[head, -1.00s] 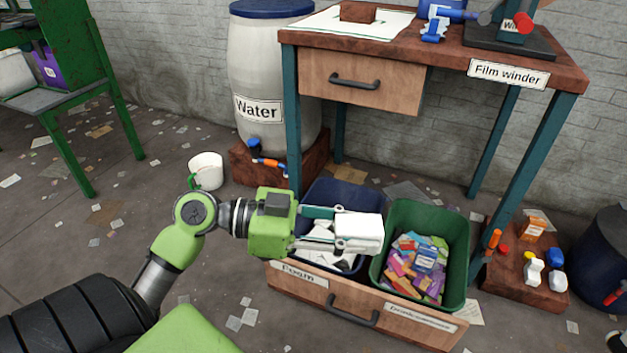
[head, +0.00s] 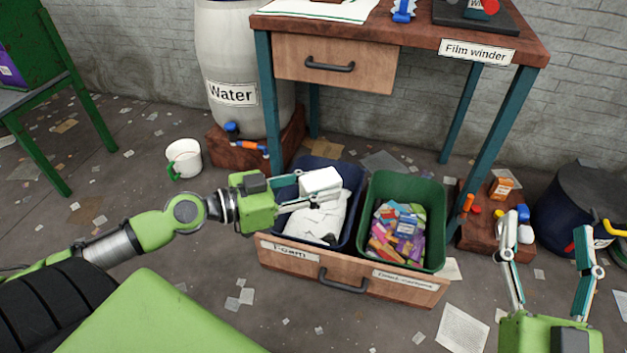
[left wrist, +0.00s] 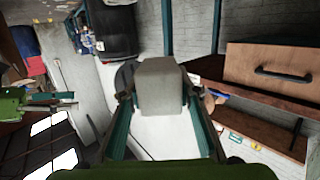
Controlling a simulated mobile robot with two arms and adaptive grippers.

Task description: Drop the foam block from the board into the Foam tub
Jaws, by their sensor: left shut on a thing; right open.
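The white foam block (head: 320,183) is in my left gripper (head: 306,190), which is shut on it above the Foam tub. In the left wrist view the foam block (left wrist: 161,86) sits between the two fingers. The Foam tub (head: 352,208) is dark blue, carries the Foam label below it on the drawer front, and holds white foam pieces. The block hides part of the tub's inside. My right gripper (head: 548,250) is open and empty at the lower right, over the floor.
A green tub (head: 433,185) with colourful cartons stands right of the Foam tub in the same wooden drawer (head: 400,288). The Film winder table (head: 400,30) stands behind. A white mug (head: 185,158) is on the floor at left. Small bottles stand on a low board (head: 482,238).

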